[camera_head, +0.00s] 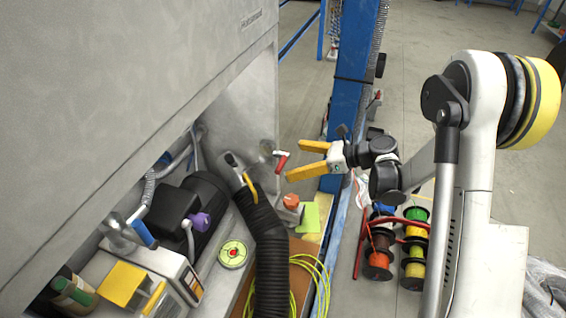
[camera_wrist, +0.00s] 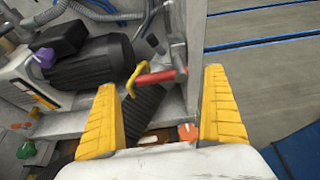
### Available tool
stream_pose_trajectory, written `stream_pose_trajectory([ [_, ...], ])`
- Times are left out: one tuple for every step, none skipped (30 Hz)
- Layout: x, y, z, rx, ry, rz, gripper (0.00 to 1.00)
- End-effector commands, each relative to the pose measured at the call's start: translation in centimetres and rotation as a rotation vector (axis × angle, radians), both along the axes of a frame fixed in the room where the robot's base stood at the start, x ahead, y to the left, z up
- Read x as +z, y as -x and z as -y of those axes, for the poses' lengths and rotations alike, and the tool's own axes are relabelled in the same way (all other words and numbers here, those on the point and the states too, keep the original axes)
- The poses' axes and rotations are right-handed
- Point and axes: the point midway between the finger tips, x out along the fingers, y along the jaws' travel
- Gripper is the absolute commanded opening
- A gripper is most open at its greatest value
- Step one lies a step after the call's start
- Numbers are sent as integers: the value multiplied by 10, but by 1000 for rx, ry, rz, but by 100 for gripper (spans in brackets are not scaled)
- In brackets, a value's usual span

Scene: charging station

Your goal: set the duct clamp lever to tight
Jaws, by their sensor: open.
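A thick black corrugated duct (camera_head: 268,245) rises to a grey fitting at the cabinet's side panel. A yellow lever (camera_head: 251,187) sits at the duct's upper end; it looks like the clamp lever, and shows as a yellow hook in the wrist view (camera_wrist: 130,82). A red-handled lever (camera_head: 281,163) is mounted beside it on the panel, and it also shows in the wrist view (camera_wrist: 155,77). My gripper (camera_head: 294,160) is open and empty, with yellow fingers pointing left, just right of the red handle. In the wrist view both levers appear between my fingers, beyond them.
A black motor (camera_head: 170,212), a white box with a yellow panel (camera_head: 122,284) and a round green-white disc (camera_head: 233,254) crowd the lower bay. A blue post (camera_head: 352,95) stands behind my gripper. Cable spools (camera_head: 378,258) stand on the floor. An orange object (camera_head: 291,202) lies below my gripper.

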Motion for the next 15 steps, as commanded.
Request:
stream_pose_trajectory([
  [-7,-3,-10,4,0,1,100],
  [-8,-5,-14,3,0,1,100],
  [-11,-7,-20,3,0,0,100],
  [-12,-8,-24,2,0,0,100],
  [-14,-10,-27,1,0,0,100],
  [-15,-11,-31,0,0,0,100],
  [-16,-12,-34,1,0,0,100],
  [-16,-13,-36,1,-1,0,100],
  [-17,-14,-38,0,-1,0,100],
  [-17,-14,-39,0,-1,-1,100],
  [-17,-15,-40,-1,-1,0,100],
  [-17,-15,-41,-1,-1,0,100],
  [-17,-15,-41,-2,-1,0,100],
  [-17,-15,-41,-2,-1,0,100],
  [-17,-15,-41,-2,-1,0,100],
])
